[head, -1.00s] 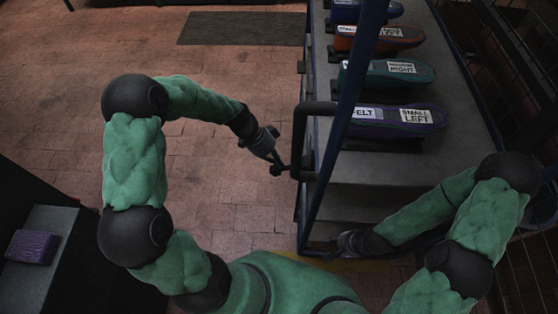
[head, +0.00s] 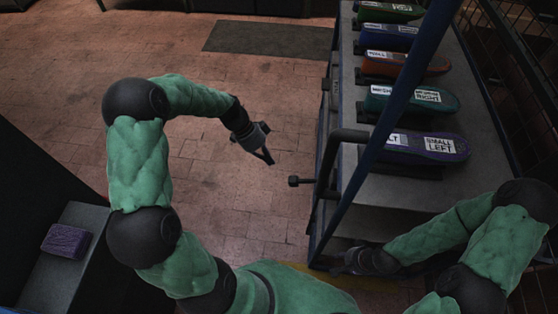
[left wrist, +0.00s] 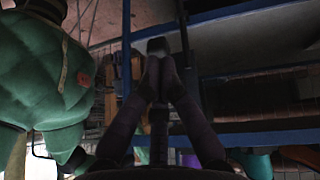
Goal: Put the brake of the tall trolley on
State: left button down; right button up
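The tall trolley (head: 400,200) stands at the right in the head view, with a blue frame and grey shelves. A black bent handle (head: 328,160) is on its left side. A short black lever with a knob (head: 294,181) sticks out left below it; I cannot tell if this is the brake. My left gripper (head: 268,160) is up and left of the knob, apart from it, fingertips together and empty. In the left wrist view, the fingers (left wrist: 158,68) meet before a dark block (left wrist: 158,45), perhaps the knob. My right gripper (head: 350,263) is low by the trolley's near corner, its fingers unclear.
Several coloured shoe-shaped forms with labels, such as a purple one (head: 428,147), lie on the trolley. A dark mat (head: 268,37) lies on the tiled floor. A purple block (head: 67,241) sits on a grey surface at left. Wire fencing is at right. Floor left of the trolley is clear.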

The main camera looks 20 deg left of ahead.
pick_arm(q)
jog(key=n+g+y+p, duration=0.15)
jog(key=n+p, duration=0.25)
jog(key=n, duration=1.2)
send_near(306, 181)
jog(key=shift+y, duration=0.45)
jog(key=b+x, duration=0.1)
jog(key=x, duration=0.1)
jog(key=b+x, duration=0.3)
jog(key=x, duration=0.1)
jog(key=shift+w+d+f+b, duration=0.25)
jog(key=shift+w+f+b, duration=0.05)
jog(key=shift+b, duration=0.05)
jog(key=shift+f, duration=0.1)
jog(key=shift+s+f+p, duration=0.1)
jog(key=shift+f+p, duration=0.25)
jog(key=shift+f, duration=0.7)
